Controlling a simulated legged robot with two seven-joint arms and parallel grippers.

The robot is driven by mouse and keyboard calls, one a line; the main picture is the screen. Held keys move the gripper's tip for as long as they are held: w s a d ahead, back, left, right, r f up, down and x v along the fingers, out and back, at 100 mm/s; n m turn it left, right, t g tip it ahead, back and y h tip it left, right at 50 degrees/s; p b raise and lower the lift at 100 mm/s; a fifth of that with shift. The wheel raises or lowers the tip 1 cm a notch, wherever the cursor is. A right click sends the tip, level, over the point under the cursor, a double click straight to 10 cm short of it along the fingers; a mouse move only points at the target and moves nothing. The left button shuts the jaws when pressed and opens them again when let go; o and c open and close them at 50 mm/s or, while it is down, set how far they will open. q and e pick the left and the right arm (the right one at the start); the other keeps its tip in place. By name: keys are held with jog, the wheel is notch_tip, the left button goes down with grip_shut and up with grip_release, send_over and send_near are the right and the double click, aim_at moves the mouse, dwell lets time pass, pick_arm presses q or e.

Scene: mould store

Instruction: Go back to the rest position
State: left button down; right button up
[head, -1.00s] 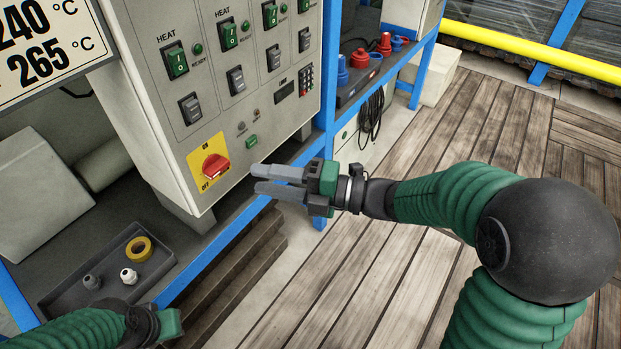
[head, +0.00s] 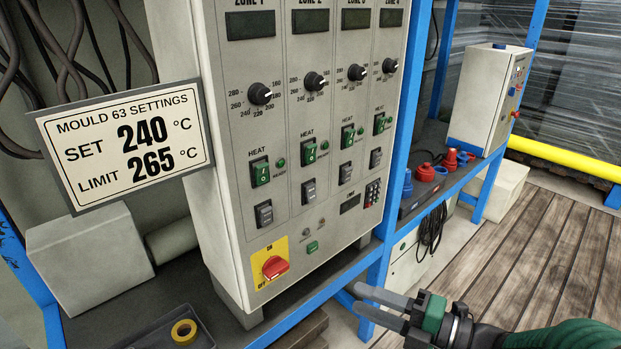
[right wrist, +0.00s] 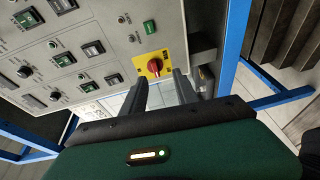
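My right gripper (head: 354,299) is at the lower right in the head view, with its two grey fingers apart and nothing between them. It is in front of the blue bench frame, to the right of and below the red rotary switch (head: 275,267) on its yellow plate, and apart from it. In the right wrist view the fingers (right wrist: 160,82) are spread, and the red switch (right wrist: 155,65) shows beyond their tips. The control cabinet (head: 225,200) stands on the bench, with dials, heat switches and green lamps. My left gripper is not in either current view.
A settings sign (head: 125,147) reads set 240 °C, limit 265 °C. A dark tray (head: 150,331) with a yellow ring (head: 184,331) lies at the bottom left. Red and blue fittings (head: 424,172) sit on the right-hand shelf. The plank floor (head: 540,250) at right is clear.

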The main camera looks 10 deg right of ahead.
jog(key=w+d+f+m+t+h, duration=0.2)
jog(key=w+d+f+m+h, duration=0.5)
jog(key=f+m+h, duration=0.5)
jog(key=s+a+f+m+g+h, duration=0.1)
jog(key=s+f+m+g, duration=0.35)
jog(key=s+m, duration=0.35)
jog(key=s+a+f+m+g+h, duration=0.1)
jog(key=s+f+m+g, duration=0.2)
jog(key=s+m+g, duration=0.35)
jog(key=s+r+m+t+p, duration=0.1)
jog(key=s+r+p, duration=0.2)
jog(key=r+p, duration=3)
jog(key=shift+a+r+p, duration=0.2)
jog(key=shift+a+p, duration=0.15)
jog(key=shift+p, duration=0.15)
jog(key=shift+m, duration=0.25)
